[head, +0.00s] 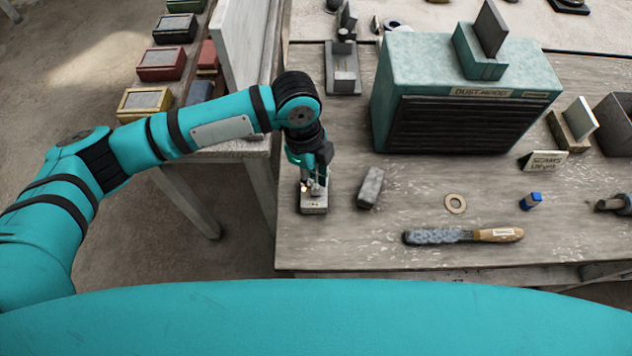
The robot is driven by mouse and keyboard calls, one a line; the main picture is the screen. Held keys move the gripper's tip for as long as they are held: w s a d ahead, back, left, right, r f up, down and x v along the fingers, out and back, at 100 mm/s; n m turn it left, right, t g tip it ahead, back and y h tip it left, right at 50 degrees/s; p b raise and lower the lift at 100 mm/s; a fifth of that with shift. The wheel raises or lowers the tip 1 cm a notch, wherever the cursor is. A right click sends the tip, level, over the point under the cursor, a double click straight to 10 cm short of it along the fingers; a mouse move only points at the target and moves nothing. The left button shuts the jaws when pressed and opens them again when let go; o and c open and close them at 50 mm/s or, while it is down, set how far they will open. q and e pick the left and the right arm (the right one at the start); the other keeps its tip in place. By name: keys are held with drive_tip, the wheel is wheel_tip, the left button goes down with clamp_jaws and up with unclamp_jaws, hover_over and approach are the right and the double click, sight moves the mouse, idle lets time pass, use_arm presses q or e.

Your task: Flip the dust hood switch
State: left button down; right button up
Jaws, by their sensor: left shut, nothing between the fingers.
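The dust hood (412,68) is a teal box with a dark slatted front and a "DUST HOOD" label. It stands toward the back of the workbench. A small grey metal switch box (314,208) sits near the bench's left front edge. My left gripper (315,188) points down at the switch box from above, fingers shut with nothing held. A small warm glow shows beside the fingertips. The gripper hides most of the top of the box, so I cannot tell the lever's position or whether the fingers touch it. My right gripper is not in view.
A grey block (370,187) lies just right of the switch box. A ring (455,204), a blue-capped piece (530,201) and a wooden-handled file (497,235) lie farther right. A grey metal fixture (343,82) stands behind. Several coloured boxes line the left shelf.

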sight(316, 191)
use_arm(q)
drive_tip(key=shift+f, duration=0.4)
drive_tip(key=shift+s+f+b, duration=0.1)
drive_tip(key=shift+f+b, duration=0.55)
drive_tip(key=shift+f, duration=0.55)
idle(0.6)
wheel_tip(316, 191, up, 7)
drive_tip(key=p, duration=0.7)
drive_tip(key=shift+r+p, duration=0.1)
drive_tip(key=shift+p, duration=0.3)
